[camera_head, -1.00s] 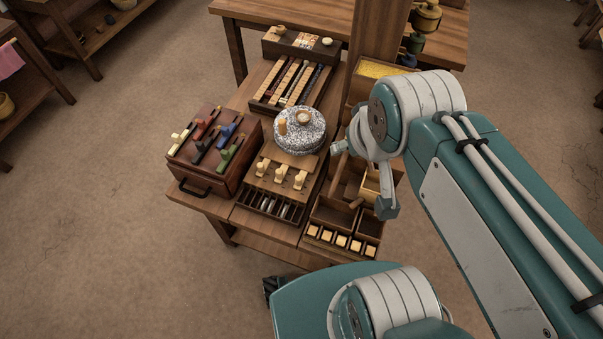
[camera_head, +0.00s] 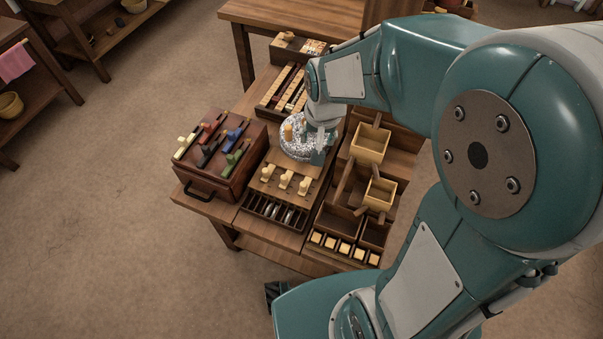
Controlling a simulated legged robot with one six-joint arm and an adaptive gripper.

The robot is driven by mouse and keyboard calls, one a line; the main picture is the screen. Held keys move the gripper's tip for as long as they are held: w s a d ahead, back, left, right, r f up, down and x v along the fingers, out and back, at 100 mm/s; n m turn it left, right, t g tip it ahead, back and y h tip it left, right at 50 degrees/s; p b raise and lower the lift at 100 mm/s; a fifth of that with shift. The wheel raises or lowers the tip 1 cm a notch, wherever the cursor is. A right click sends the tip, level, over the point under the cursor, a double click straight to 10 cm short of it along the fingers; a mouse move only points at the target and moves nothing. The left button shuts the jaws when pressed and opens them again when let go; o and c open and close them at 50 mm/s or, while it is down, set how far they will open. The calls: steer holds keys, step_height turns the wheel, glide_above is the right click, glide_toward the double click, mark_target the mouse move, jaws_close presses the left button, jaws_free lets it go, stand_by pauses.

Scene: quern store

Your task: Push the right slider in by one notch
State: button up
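Three pale knobs stand in a row on a light wooden board (camera_head: 264,187) at the front middle of the bench; I take them for the sliders. The right knob (camera_head: 304,186) is the one nearest the bins; the middle knob (camera_head: 285,180) and left knob (camera_head: 267,172) stand beside it. A round speckled grey stone (camera_head: 291,150) with a wooden peg sits behind the board. My gripper (camera_head: 319,153) points down at the stone's right side, behind the right knob and apparently apart from it. The fingers are small and blurred against the stone, so their opening is unclear.
A red-brown box (camera_head: 205,183) with coloured levers stands at the left. A slotted rack (camera_head: 278,211) lies in front of the knobs. Wooden bins and pale boxes (camera_head: 370,146) fill the right side, with several pale blocks (camera_head: 345,249) at the front. A long-slotted tray lies behind the stone.

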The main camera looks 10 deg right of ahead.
steer(key=m+g, duration=0.2)
glide_toward(303, 184)
step_height(303, 184, down, 11)
steer(key=shift+w+a+r, duration=0.1)
steer(key=shift+w, duration=0.05)
stand_by(0.3)
jaws_close()
